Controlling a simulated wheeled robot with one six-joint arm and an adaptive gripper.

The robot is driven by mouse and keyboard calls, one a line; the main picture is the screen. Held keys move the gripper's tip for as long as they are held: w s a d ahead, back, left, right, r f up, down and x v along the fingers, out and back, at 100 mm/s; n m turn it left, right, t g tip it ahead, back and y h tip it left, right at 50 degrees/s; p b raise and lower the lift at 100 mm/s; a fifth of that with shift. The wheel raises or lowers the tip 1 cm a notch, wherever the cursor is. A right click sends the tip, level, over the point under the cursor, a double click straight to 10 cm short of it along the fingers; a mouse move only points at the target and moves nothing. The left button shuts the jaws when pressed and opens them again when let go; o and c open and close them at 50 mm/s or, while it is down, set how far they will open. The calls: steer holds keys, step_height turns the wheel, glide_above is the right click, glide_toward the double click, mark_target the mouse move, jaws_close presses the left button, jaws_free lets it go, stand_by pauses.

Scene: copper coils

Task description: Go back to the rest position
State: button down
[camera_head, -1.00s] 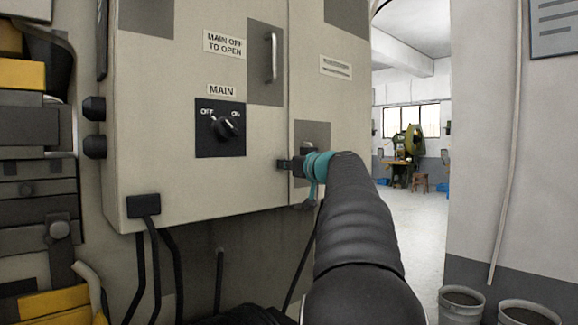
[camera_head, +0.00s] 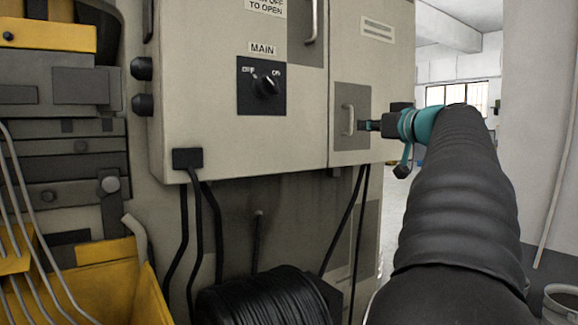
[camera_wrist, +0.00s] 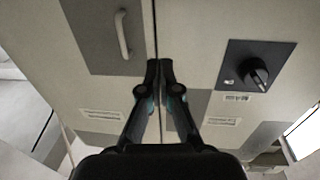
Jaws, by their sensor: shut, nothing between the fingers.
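My gripper (camera_head: 366,125) is in front of the right part of a beige electrical cabinet (camera_head: 210,110), just right of a small handle (camera_head: 348,120) on a grey patch. Its two black fingers are together and empty in the wrist view (camera_wrist: 160,66), over the seam between the cabinet panels. A handle (camera_wrist: 123,35) shows at upper left there, and the main rotary switch (camera_wrist: 258,72) at right. In the head view the switch (camera_head: 266,84) is on a black plate under the MAIN label. The arm's teal and black end hides part of the cabinet's right edge.
A large black coil (camera_head: 264,298) is low in front, below the cabinet. Black cables (camera_head: 197,225) hang from the cabinet. Yellow and grey machinery (camera_head: 85,255) fills the left. A bucket (camera_head: 562,303) is at lower right. An opening with a window (camera_head: 455,95) lies behind the arm.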

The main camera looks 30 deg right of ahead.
steer(key=a+f+g+y+p, duration=0.15)
steer(key=a+f+g, duration=0.25)
steer(key=a+f, duration=0.8)
steer(key=a+f+g+y, duration=0.25)
steer(key=a+f, duration=0.55)
steer(key=a, duration=0.8)
steer(key=s+a+f+g, duration=0.2)
steer(key=s+a+f, duration=0.2)
steer(key=f, duration=0.3)
steer(key=s+a+f+g+h, duration=0.1)
steer(key=s+a+f+g, duration=0.1)
steer(key=s+f, duration=0.5)
steer(key=s+a+f+n+g+h+p, duration=0.1)
steer(key=s+a+f+g, duration=0.1)
steer(key=s+a+f, duration=0.3)
step_height(320, 180, down, 3)
steer(key=shift+s+a+r, duration=0.2)
steer(key=shift+s+a, duration=0.1)
steer(key=shift+s, duration=0.35)
steer(key=c, duration=1.9)
jaws_free()
